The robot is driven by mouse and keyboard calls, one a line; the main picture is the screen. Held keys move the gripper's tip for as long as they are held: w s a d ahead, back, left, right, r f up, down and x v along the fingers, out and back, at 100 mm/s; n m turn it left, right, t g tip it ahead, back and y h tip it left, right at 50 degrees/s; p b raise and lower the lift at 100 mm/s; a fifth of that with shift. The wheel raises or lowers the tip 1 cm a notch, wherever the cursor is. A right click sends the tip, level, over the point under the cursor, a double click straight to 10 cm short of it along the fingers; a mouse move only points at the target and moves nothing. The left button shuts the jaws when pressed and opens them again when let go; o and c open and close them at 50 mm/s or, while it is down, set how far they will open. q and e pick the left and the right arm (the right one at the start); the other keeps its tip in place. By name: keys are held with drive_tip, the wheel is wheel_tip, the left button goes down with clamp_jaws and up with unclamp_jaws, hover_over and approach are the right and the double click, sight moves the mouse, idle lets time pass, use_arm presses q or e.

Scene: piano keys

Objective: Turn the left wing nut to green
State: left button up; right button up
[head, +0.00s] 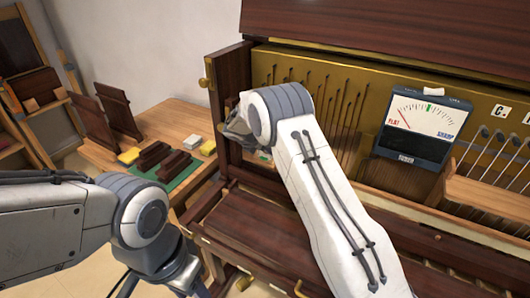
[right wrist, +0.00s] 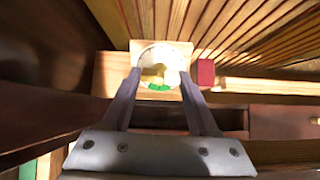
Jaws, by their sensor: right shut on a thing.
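The left wing nut (right wrist: 154,74) is a small brass-yellow piece on a round white dial (right wrist: 149,52) with a green patch (right wrist: 159,87) at its lower edge. In the right wrist view, the two fingers of my right gripper (right wrist: 161,78) reach to it, one on each side, and are shut on it. In the head view, my right arm hides the wing nut and dial. A meter (head: 425,120) shows its needle leaning left toward FLAT, away from the green mark at the top. My left arm shows at lower left, its gripper outside the frame.
The open piano case (head: 225,95) surrounds my right gripper. A red block (right wrist: 205,72) sits beside the dial. A wooden side table (head: 180,118) at left holds dark wooden pieces, yellow and white blocks and a green mat (head: 188,178). A wooden ledge (head: 490,198) is at right.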

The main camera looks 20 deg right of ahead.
drive_tip(key=shift+f+m+b, duration=0.2)
drive_tip(key=shift+m+b, duration=0.75)
drive_tip(key=shift+m, duration=0.25)
drive_tip(key=shift+r+m, duration=0.15)
drive_tip(key=shift+m, duration=0.25)
drive_tip(key=shift+f+m+b, duration=0.2)
drive_tip(key=shift+m+b, duration=0.4)
drive_tip(key=shift+b, duration=0.35)
drive_tip(key=shift+m+b, duration=0.85)
drive_tip(key=shift+m, duration=0.15)
drive_tip(key=o, duration=1.2)
drive_tip(key=shift+r, duration=0.2)
drive_tip(key=shift+r, duration=0.1)
